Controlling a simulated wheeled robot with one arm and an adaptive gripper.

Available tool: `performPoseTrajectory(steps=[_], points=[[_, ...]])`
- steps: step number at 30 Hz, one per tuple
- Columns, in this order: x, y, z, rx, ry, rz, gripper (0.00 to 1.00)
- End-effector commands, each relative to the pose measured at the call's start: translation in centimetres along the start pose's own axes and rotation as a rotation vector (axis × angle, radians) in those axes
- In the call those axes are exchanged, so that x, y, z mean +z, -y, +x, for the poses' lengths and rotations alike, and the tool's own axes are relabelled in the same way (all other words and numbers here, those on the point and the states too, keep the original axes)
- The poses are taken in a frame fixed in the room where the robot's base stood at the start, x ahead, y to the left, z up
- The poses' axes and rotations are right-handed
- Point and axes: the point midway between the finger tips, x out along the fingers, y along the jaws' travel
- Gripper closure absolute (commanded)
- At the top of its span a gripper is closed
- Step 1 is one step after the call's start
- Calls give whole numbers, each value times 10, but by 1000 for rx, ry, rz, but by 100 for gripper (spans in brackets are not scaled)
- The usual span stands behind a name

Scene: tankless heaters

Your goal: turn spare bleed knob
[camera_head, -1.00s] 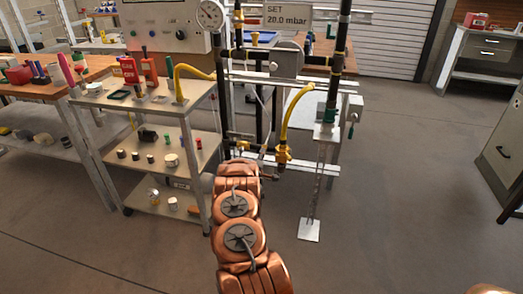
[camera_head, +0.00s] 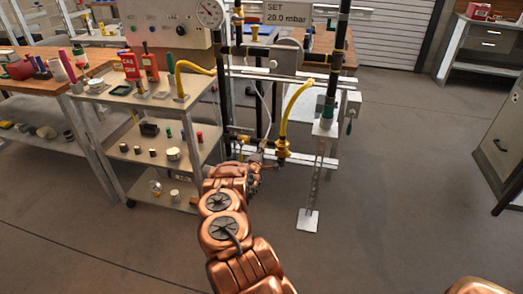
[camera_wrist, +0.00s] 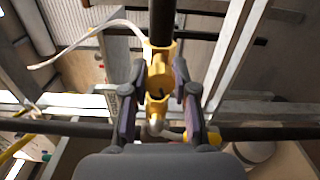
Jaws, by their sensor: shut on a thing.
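My gripper shows in the wrist view (camera_wrist: 158,98), with one dark finger on each side of a yellow brass fitting on a dark pipe. It is shut on a small yellow part (camera_wrist: 156,106) low on that fitting, which I take to be the spare bleed knob; its outline is partly hidden by the fingers. In the head view my gripper (camera_head: 260,168) is small, at the low pipework of the test rig, just left of a brass valve (camera_head: 282,149) with a yellow hose (camera_head: 292,106).
A gauge (camera_head: 209,13) and a "SET 20.0 mbar" sign (camera_head: 289,13) sit above the rig. A shelf cart (camera_head: 113,151) with small parts stands close left of my arm. A metal stand (camera_head: 308,219) is on the right. Floor further right is clear.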

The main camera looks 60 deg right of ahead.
Motion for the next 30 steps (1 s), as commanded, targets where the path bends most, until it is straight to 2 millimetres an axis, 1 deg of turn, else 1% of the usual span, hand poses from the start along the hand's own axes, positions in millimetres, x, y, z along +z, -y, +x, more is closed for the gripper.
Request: performPoseTrajectory(steps=[4,5,9,12,23,26,30], points=[[-1,-1,0,1,-2,1,100],[-1,-1,0,2,-2,1,70],[-1,-1,0,1,-2,1,56],[-1,0,0,1,-1,1,47],[0,0,-2,1,0,1,47],[0,-1,-6,1,1,1,47],[0,0,-18,-2,2,1,47]])
